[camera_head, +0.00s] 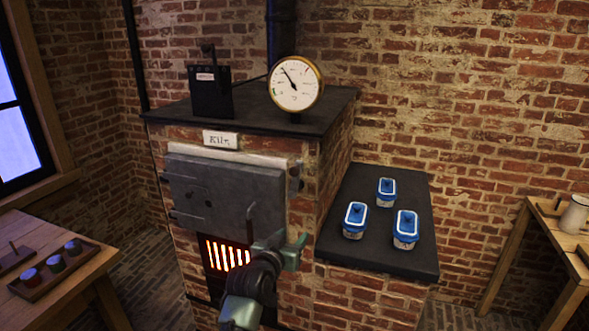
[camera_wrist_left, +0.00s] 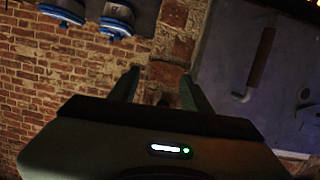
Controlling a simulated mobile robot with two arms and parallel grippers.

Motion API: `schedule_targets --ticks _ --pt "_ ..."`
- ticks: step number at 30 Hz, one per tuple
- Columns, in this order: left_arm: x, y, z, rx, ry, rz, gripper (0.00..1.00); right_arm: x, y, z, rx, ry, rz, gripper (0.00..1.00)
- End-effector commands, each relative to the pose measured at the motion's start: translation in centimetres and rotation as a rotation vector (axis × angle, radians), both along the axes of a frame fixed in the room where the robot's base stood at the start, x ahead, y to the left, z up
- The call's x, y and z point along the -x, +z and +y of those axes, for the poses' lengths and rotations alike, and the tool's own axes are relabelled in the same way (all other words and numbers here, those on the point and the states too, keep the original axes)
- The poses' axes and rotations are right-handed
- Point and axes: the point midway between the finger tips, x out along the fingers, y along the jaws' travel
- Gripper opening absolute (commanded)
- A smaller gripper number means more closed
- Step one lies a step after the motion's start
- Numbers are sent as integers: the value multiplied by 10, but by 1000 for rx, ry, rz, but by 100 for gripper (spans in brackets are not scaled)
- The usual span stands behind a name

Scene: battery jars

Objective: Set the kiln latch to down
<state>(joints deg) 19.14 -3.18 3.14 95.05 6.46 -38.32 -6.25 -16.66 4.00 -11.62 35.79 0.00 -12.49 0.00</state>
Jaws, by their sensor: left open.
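The kiln (camera_head: 305,190) is a brick block with a closed grey metal door (camera_head: 220,190). A bar handle (camera_head: 250,219) is on the right part of the door. The handle also shows in the left wrist view (camera_wrist_left: 260,62), with a brown grip and a bent grey end. Which part is the latch I cannot tell for sure. My left gripper (camera_head: 284,247) is open and empty in front of the brick beside the door, apart from the handle. My right gripper is out of view.
A round gauge (camera_head: 296,85) stands on the kiln top. Three blue-lidded jars (camera_head: 386,190) stand on a dark ledge (camera_head: 405,262) at right. Glowing bars (camera_head: 228,255) show below the door. Wooden tables flank the kiln; the left one holds a tray (camera_head: 52,280) of small jars.

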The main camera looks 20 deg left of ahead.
Motion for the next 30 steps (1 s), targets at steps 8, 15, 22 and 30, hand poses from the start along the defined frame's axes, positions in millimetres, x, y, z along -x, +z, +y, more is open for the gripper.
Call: schedule_targets --ticks 8,15,22,30 --pt "5 154 16 28 22 -227 48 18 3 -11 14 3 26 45" --pt "-17 164 16 30 24 -239 48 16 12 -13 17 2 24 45" --pt "-52 163 15 30 25 -238 48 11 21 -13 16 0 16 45" --pt "-70 161 15 29 24 -238 48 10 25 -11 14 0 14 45"
